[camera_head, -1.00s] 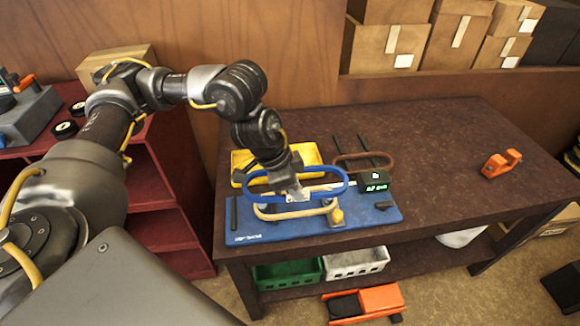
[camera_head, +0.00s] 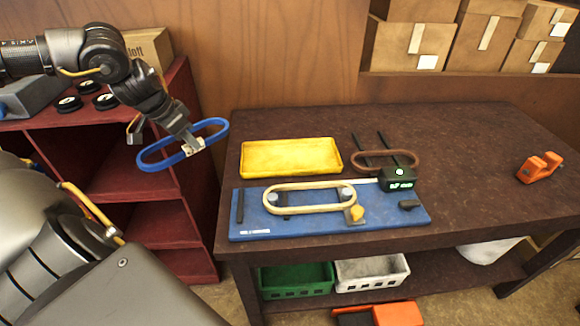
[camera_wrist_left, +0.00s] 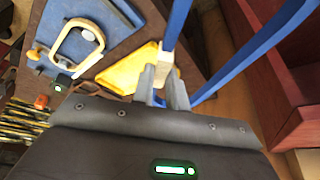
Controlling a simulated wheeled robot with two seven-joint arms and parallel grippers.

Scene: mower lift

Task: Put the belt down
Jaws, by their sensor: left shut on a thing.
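A blue belt (camera_head: 158,163), a long oval loop, is held in the air by my left gripper (camera_head: 193,147), left of the table and in front of the red shelf. My left gripper is shut on its right part. The blue belt also shows in the left wrist view (camera_wrist_left: 254,52), running up from the fingers (camera_wrist_left: 165,85). A cream belt (camera_head: 272,187) lies around two posts on the blue board (camera_head: 300,232). A brown belt (camera_head: 412,155) lies behind the board at the right. My right gripper is not in view.
A yellow tray (camera_head: 290,157), empty, sits behind the board on the dark table (camera_head: 470,170). A black device with a green display (camera_head: 398,179) stands at the board's right. An orange tool (camera_head: 540,166) is at the far right. The red shelf (camera_head: 150,205) stands left.

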